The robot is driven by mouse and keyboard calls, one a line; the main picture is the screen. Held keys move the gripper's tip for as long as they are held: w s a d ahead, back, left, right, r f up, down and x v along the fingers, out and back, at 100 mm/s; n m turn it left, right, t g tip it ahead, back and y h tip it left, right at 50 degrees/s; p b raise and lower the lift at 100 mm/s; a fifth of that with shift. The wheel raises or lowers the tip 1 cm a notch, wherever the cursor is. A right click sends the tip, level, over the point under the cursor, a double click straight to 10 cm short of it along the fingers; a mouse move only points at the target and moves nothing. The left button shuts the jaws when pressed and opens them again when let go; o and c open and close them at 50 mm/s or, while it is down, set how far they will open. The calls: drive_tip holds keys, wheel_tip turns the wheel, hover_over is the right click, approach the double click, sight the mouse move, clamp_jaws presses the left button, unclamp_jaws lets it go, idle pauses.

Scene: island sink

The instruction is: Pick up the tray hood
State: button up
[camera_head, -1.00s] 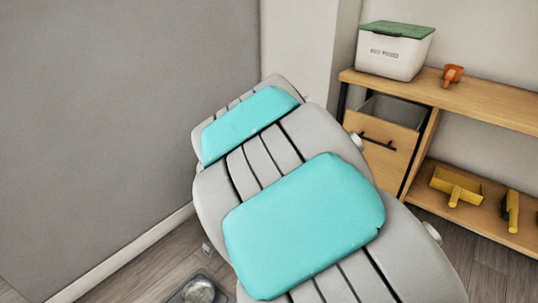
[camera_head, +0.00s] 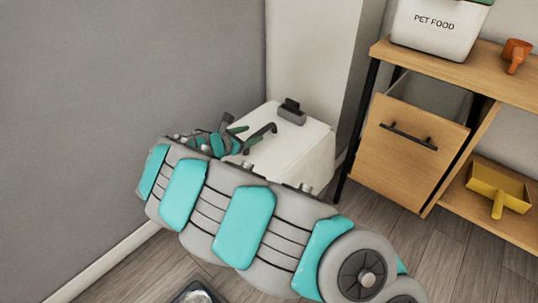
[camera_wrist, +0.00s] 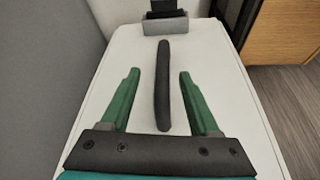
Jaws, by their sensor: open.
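The tray hood (camera_head: 306,147) is a white box-like cover standing in the corner by the wall, partly hidden behind my arm. Its white top (camera_wrist: 215,75) fills most of the wrist view. A dark bar handle (camera_wrist: 162,85) runs lengthwise along the top, and the handle also shows in the head view (camera_head: 262,131). My gripper (camera_wrist: 159,72) is open, with one green finger on each side of the handle. A gap shows between each finger and the handle. I cannot tell how far the fingertips are above the top.
A grey-black latch (camera_head: 292,114) sits at the hood's far edge. A wooden shelf unit (camera_head: 395,165) to the right holds a pet food bin (camera_head: 437,30), an orange scoop (camera_head: 515,53) and a yellow dustpan (camera_head: 495,188). A wall (camera_head: 130,90) bounds the left.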

sight(258, 132)
drive_tip(key=x, duration=0.6)
drive_tip(key=shift+d, duration=0.35)
drive_tip(key=shift+c, duration=0.3)
clamp_jaws()
idle(0.8)
